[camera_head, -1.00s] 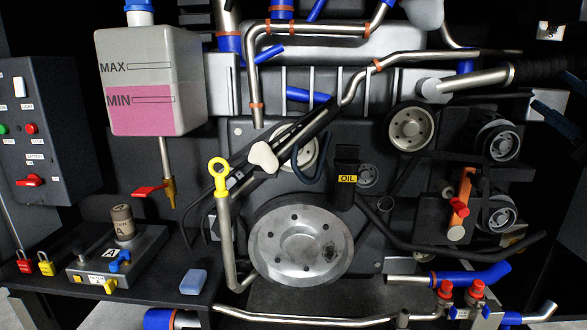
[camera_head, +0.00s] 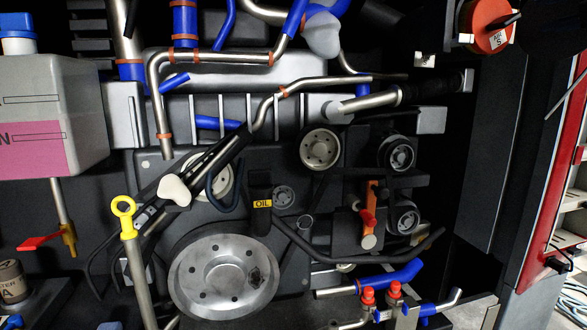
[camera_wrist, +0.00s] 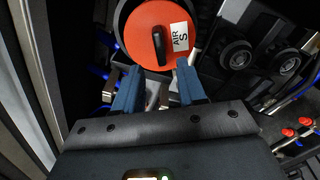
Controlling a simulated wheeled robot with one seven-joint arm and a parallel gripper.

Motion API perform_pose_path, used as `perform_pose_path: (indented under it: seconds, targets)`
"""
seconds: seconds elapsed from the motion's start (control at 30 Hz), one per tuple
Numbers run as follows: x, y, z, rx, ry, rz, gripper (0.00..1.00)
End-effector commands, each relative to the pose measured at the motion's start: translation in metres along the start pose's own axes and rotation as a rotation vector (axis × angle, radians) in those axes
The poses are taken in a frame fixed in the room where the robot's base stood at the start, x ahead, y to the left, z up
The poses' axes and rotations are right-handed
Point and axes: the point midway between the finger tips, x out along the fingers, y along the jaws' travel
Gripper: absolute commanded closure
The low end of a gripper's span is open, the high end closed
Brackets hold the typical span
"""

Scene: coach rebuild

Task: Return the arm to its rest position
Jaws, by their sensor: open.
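My gripper (camera_wrist: 159,73) shows in the wrist view with two blue fingers spread apart and nothing between them. Beyond the fingertips is a round orange-red disc (camera_wrist: 150,38) with a black handle and a white label reading AIR and S. I cannot tell the gap between it and the fingers. The same disc (camera_head: 483,27) shows at the upper right of the head view. My gripper cannot be made out clearly in the head view.
The engine with its large pulley (camera_head: 224,275), pipes and yellow dipstick (camera_head: 124,212) fills the middle of the head view. A pink-filled tank (camera_head: 45,150) is at the left. A red-edged door frame (camera_head: 553,170) stands at the right, beside a dark gap.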

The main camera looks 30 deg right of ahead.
Motion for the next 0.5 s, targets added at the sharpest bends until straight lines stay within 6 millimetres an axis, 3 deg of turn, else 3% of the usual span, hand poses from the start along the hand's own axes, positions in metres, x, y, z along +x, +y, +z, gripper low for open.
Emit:
perform_pose_path:
  seconds: [0.5]
  targets:
    - [0.067, 0.002, -0.001, 0.003, 0.004, 0.003, 0.6]
